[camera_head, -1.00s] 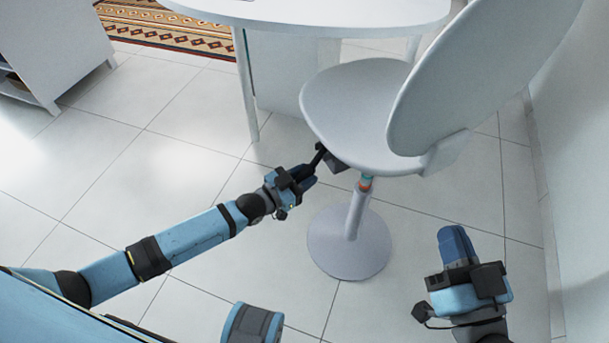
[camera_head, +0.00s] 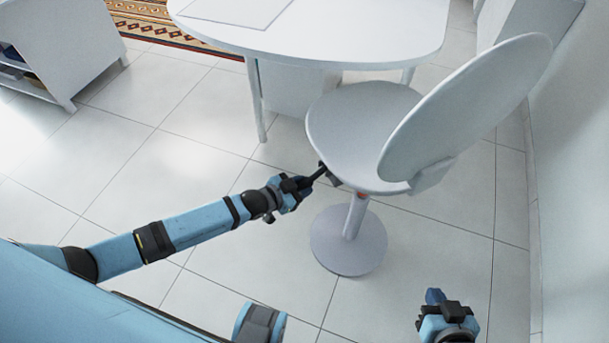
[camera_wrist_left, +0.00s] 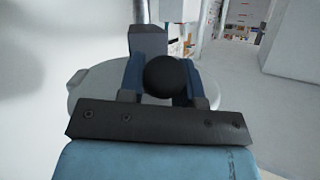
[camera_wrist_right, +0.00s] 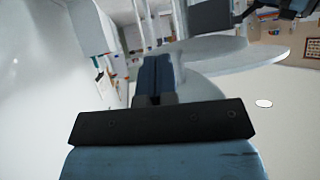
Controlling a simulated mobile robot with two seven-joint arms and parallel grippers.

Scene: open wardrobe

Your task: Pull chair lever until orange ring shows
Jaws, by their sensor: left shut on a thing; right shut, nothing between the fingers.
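The white chair (camera_head: 362,120) stands by the table with its round backrest (camera_head: 470,105) to the right. Its dark lever (camera_head: 320,171) sticks out from under the seat's front left. My left gripper (camera_head: 298,186) is shut on the lever; the left wrist view shows the lever's round black knob (camera_wrist_left: 168,77) between the blue fingers. A small orange ring (camera_head: 361,195) shows on the post just under the seat. My right gripper (camera_head: 434,298) is shut and empty, low at right, apart from the chair; its blue fingers (camera_wrist_right: 155,78) are together in the right wrist view.
A white round-ended table (camera_head: 330,35) stands behind the chair. The chair's round base (camera_head: 348,255) rests on the tiled floor. A white shelf unit (camera_head: 60,50) and a patterned rug (camera_head: 170,28) lie at upper left. A wall (camera_head: 570,200) runs along the right. Floor at left is clear.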

